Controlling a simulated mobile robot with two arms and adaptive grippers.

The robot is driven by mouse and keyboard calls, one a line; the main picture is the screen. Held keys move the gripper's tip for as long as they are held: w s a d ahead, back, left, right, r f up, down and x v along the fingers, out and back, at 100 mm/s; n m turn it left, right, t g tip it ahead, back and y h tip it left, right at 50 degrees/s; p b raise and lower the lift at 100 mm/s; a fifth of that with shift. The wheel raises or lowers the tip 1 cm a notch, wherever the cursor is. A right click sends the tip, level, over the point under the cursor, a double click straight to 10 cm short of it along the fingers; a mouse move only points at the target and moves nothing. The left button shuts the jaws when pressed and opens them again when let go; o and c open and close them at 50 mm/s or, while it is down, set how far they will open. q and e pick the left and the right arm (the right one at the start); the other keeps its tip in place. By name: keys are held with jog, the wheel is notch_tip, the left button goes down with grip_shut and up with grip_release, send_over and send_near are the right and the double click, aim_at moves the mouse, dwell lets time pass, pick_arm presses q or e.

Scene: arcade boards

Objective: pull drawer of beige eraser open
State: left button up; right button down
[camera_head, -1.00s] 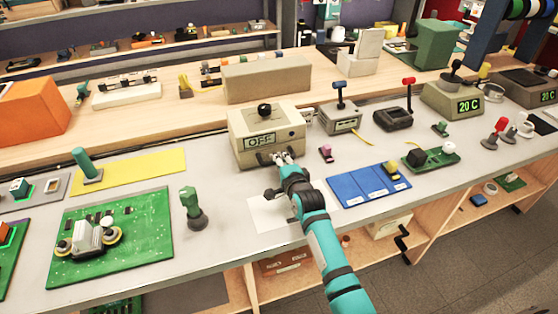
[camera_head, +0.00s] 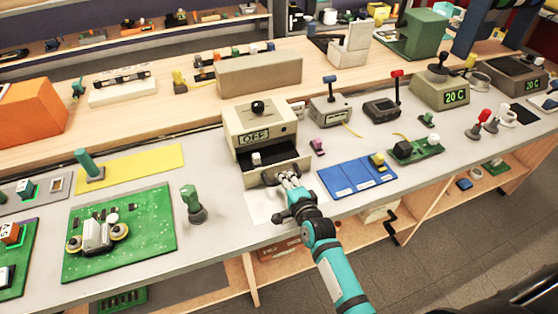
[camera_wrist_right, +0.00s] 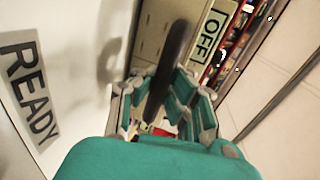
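The beige eraser (camera_head: 283,122) is a box with a black knob on top and an OFF label on its front. Its drawer (camera_head: 300,167) stands open toward me, with a dark inside and a small white piece (camera_head: 256,158) in it. My right gripper (camera_head: 285,178) is at the drawer's front. In the right wrist view its fingers (camera_wrist_right: 163,95) close around the dark handle bar (camera_wrist_right: 172,60). The OFF label (camera_wrist_right: 213,33) also shows there. The exact finger contact is partly hidden. My left gripper is not in view.
A white sheet (camera_head: 257,212) lies under the drawer and gripper. A green joystick (camera_head: 193,205) stands to the left, a blue tray (camera_head: 350,178) to the right. A grey switch box (camera_head: 330,110) stands beside the eraser. The bench edge is close in front.

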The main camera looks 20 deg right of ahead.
jog(key=c, duration=1.3)
grip_release()
jog(key=v, duration=1.2)
jog(key=shift+s+a, duration=0.1)
